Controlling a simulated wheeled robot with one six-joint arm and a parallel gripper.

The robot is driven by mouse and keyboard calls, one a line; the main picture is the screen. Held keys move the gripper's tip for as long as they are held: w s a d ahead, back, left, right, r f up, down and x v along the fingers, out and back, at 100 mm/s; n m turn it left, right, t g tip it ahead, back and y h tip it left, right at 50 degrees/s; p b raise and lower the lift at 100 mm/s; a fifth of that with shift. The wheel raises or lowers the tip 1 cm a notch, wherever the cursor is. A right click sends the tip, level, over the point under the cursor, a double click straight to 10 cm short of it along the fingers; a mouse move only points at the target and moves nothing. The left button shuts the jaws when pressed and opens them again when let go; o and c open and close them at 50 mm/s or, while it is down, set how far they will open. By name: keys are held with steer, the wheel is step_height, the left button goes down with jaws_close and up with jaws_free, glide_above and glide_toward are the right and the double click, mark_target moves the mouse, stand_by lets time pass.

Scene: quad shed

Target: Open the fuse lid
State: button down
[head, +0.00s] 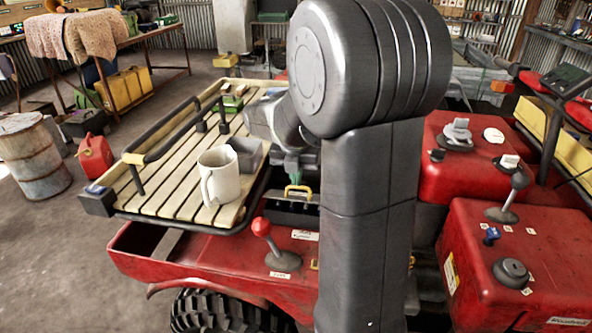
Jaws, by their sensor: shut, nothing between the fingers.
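A dark box (291,212) with a yellow handle (298,190) on top sits in the red body, just behind the red-knobbed lever. It looks like the fuse box with its lid down, but I cannot read a label and my arm hides its right side. My gripper (292,174) points down just above the yellow handle, shut and empty. It is small in the picture, and I cannot tell whether its tips touch the handle.
A slatted rack (165,185) with a black rail holds a white mug (219,176) and a grey bin (246,153) close left of my gripper. A red-knobbed lever (263,228) stands in front. Red panels (520,250) with a lever and knobs are on the right.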

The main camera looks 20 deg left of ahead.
mark_target(297, 199)
steer(key=shift+x, duration=2.35)
